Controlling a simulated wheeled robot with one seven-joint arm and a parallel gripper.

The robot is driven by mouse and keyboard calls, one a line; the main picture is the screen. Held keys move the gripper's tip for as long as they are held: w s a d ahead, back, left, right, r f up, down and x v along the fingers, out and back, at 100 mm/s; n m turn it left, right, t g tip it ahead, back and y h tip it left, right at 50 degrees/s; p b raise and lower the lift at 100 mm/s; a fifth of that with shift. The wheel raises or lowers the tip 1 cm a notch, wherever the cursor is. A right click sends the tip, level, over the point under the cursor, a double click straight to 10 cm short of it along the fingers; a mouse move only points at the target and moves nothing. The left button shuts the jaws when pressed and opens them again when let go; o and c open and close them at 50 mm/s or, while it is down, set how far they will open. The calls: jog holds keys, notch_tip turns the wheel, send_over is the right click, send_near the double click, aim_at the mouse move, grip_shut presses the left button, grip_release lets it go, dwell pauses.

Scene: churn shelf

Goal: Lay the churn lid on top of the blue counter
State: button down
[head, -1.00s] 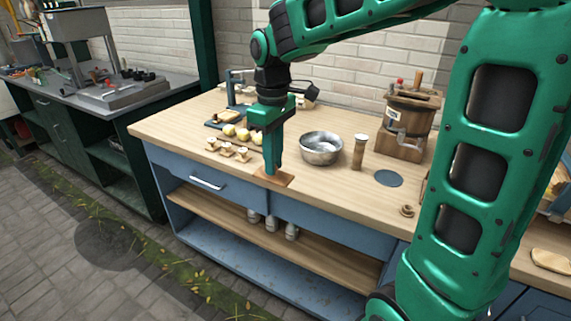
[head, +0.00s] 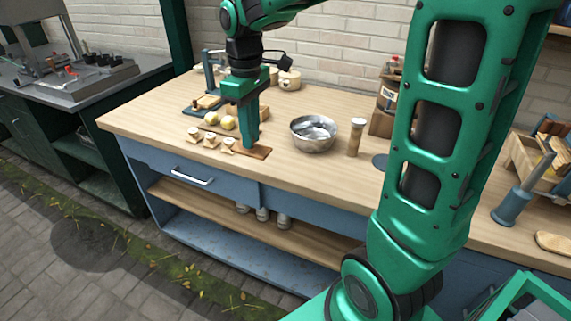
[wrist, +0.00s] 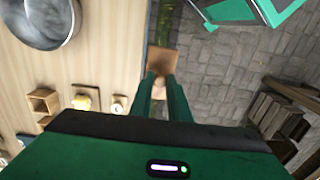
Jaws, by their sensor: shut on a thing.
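My gripper (head: 251,143) is shut on the churn lid (head: 257,152), a flat square wooden board with a small knob. In the wrist view the lid (wrist: 163,60) shows beyond my fingertips, with its pale knob between them. In the head view the lid appears over the wooden top of the blue counter (head: 135,117), near the front edge. I cannot tell whether it touches the top. The wrist view shows the lid close to the counter's edge, with paving to the right. The churn (head: 381,124) stands further right, mostly hidden behind my arm.
A metal bowl (head: 313,134) and a wooden cylinder (head: 355,138) stand right of the lid. Small wooden pieces (head: 211,141) and yellow round items (head: 227,122) lie left of it. A scale-like stand (head: 207,85) is behind. The counter's front left corner is clear.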

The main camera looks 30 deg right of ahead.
jog(key=d+f, duration=0.2)
jog(key=d, duration=0.1)
jog(key=d+f, duration=0.2)
jog(key=d, duration=0.2)
jog(key=w+d+f, duration=0.1)
jog(key=d+f, duration=0.2)
jog(key=d, duration=0.1)
jog(key=shift+d, duration=0.15)
jog(key=shift+f, duration=1.95)
jog(key=c, duration=1.7)
grip_release()
jog(key=shift+o, duration=0.2)
notch_tip(320, 180, up, 12)
jog(key=s+d+f+m, duration=0.2)
jog(key=s+m, duration=0.4)
jog(key=s, duration=0.7)
jog(key=s+d+f+m, duration=0.1)
jog(key=s+f+m, duration=0.3)
jog(key=s, duration=0.9)
jog(key=m, duration=0.3)
jog(key=shift+d, duration=0.4)
